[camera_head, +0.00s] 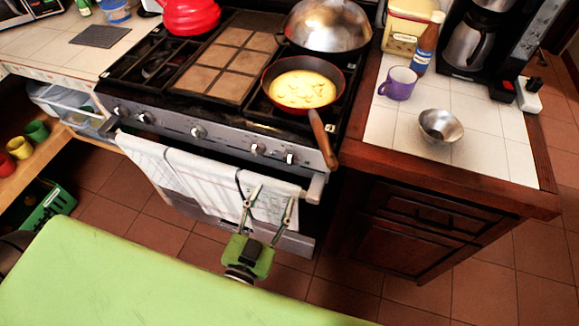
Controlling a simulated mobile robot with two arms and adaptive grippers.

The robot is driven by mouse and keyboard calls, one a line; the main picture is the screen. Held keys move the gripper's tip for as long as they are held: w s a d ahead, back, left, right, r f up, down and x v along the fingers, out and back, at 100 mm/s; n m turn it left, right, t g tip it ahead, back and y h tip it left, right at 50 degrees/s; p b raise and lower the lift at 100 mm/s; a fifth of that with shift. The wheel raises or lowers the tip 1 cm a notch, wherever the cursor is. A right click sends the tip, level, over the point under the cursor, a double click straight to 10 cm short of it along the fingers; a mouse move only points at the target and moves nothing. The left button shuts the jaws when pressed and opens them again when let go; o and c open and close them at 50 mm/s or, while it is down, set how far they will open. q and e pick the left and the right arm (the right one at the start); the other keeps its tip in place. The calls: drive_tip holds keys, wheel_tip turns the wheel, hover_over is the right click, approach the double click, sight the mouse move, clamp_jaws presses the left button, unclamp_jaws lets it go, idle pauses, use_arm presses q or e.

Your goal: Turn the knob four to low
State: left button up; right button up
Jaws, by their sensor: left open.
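The stove (225,138) has a steel front panel with several knobs in a row. The fourth knob from the left (257,149) is on the right half of the panel, beside the rightmost knob (290,158). No numbers or heat marks are legible, and I cannot tell its exact setting. My left gripper (269,199) is open and empty, with its two fingers pointing up toward the stove. It shows in front of the towel, below these two knobs, and does not appear to touch them. My right gripper is not in view.
White towels (205,175) hang on the oven handle (316,187). A pan with yellow food (303,90) sits on the right burner, its wooden handle (322,138) jutting past the stove front. A purple mug (398,83) and metal bowl (440,127) stand on the right counter.

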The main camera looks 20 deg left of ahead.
sight(289, 164)
use_arm(q)
drive_tip(key=w, duration=0.7)
drive_tip(key=w+p, duration=0.1)
drive_tip(key=w, duration=0.3)
drive_tip(key=shift+d, duration=0.3)
drive_tip(key=c, duration=1.1)
